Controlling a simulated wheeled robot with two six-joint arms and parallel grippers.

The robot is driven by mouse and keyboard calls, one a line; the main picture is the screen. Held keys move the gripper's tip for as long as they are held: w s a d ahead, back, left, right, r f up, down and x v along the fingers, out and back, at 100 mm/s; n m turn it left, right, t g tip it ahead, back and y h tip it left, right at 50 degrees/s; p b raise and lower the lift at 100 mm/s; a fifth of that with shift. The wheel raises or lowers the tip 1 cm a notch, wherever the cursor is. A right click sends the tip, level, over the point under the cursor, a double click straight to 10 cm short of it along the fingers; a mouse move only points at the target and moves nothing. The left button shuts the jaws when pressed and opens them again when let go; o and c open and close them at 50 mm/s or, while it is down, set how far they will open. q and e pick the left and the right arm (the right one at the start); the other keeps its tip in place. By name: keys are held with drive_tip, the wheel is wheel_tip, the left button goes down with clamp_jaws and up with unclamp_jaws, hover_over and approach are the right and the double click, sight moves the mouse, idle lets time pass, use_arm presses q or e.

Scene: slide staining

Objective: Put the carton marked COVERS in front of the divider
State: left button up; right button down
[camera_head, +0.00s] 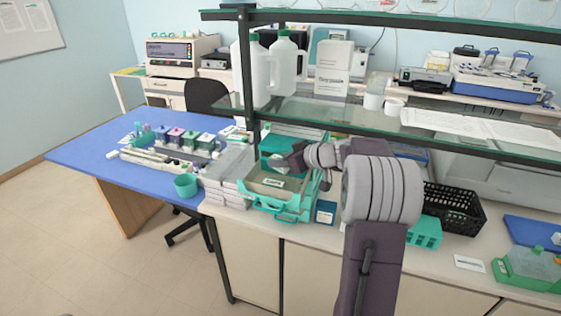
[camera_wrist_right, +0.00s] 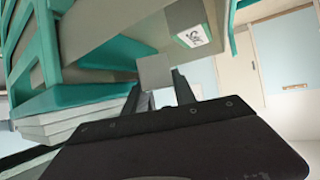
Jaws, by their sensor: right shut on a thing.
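A grey-beige carton (camera_head: 279,190) with a white label sits low at the front of the teal crate; the label is too small to read surely. In the right wrist view the carton (camera_wrist_right: 150,35) shows its label and a teal edge. My right gripper (camera_head: 283,163) reaches in over the crate. In the wrist view its fingers (camera_wrist_right: 158,92) are shut on a small grey block that seems to be part of this carton. The teal crate (camera_head: 265,205) stands at the counter's left end. The divider cannot be made out clearly. My left gripper is not in view.
Stacked grey boxes (camera_head: 228,178) stand close at the crate's left. A small blue box (camera_head: 325,212) stands at its right. A glass shelf (camera_head: 350,117) and its dark post (camera_head: 247,80) are above and behind. A black basket (camera_head: 452,207) is further right.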

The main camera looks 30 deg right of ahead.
drive_tip(key=c, duration=1)
unclamp_jaws()
drive_tip(key=shift+r+p, duration=0.25)
drive_tip(key=shift+p, duration=0.2)
drive_tip(key=shift+r+p, duration=0.5)
drive_tip(key=shift+p, duration=0.25)
drive_tip(key=b+v, duration=0.3)
drive_tip(key=v, duration=0.8)
drive_tip(key=shift+s+d, duration=0.15)
drive_tip(key=shift+s, duration=0.25)
